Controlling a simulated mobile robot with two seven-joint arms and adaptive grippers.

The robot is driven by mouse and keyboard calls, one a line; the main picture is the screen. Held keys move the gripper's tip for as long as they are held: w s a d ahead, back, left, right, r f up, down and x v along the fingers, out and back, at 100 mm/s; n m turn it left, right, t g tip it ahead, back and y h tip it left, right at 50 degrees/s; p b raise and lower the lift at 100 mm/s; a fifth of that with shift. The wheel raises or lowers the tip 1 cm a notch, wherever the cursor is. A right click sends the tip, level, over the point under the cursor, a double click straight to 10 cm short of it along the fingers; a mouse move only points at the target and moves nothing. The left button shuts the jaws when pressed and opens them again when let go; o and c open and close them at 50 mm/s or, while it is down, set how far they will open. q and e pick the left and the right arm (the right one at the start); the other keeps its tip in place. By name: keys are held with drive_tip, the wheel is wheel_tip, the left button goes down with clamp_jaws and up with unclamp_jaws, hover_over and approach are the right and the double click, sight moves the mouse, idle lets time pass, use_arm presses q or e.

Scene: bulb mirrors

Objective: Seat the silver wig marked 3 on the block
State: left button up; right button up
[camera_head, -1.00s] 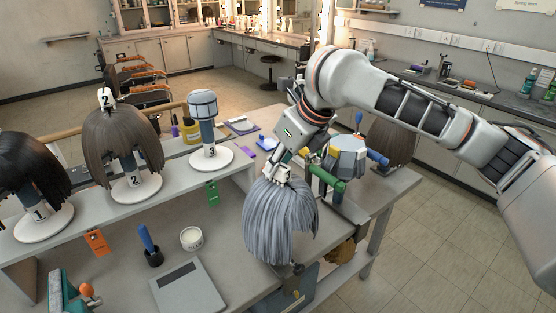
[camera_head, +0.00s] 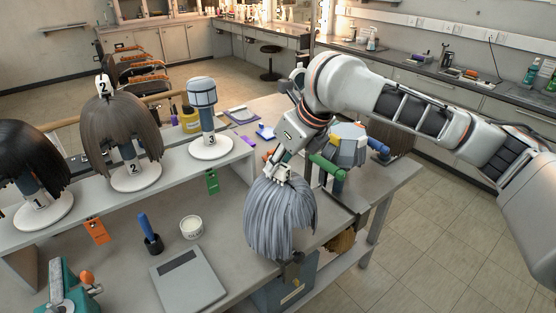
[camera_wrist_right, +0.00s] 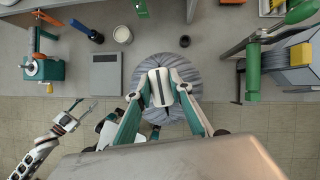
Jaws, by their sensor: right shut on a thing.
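The silver wig (camera_head: 278,222) hangs from my right gripper (camera_head: 277,172), which is shut on its top. In the right wrist view the silver wig (camera_wrist_right: 188,72) spreads below the gripper (camera_wrist_right: 160,85), held above the table's front edge. Its number is not readable. The bare block on stand 3 (camera_head: 202,95) is upright on a white round base marked 3 (camera_head: 211,147), on the raised shelf to the left of and behind the wig. My left gripper is not in the head view; a light arm with a thin gripper (camera_wrist_right: 62,122) shows at lower left in the right wrist view.
A brown wig on stand 2 (camera_head: 124,128) and a black wig on stand 1 (camera_head: 30,160) stand on the shelf (camera_head: 170,172). A blue-handled tool (camera_head: 147,230) in a holder, a white jar (camera_head: 191,227) and a grey flat scale (camera_head: 188,280) lie in front. A clamp device (camera_head: 345,145) stands at right.

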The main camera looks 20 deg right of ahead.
drive_tip(key=o, duration=1.1)
wheel_tip(320, 180, up, 3)
drive_tip(key=p, duration=0.2)
drive_tip(key=shift+p, duration=0.35)
drive_tip(key=shift+r, duration=2.05)
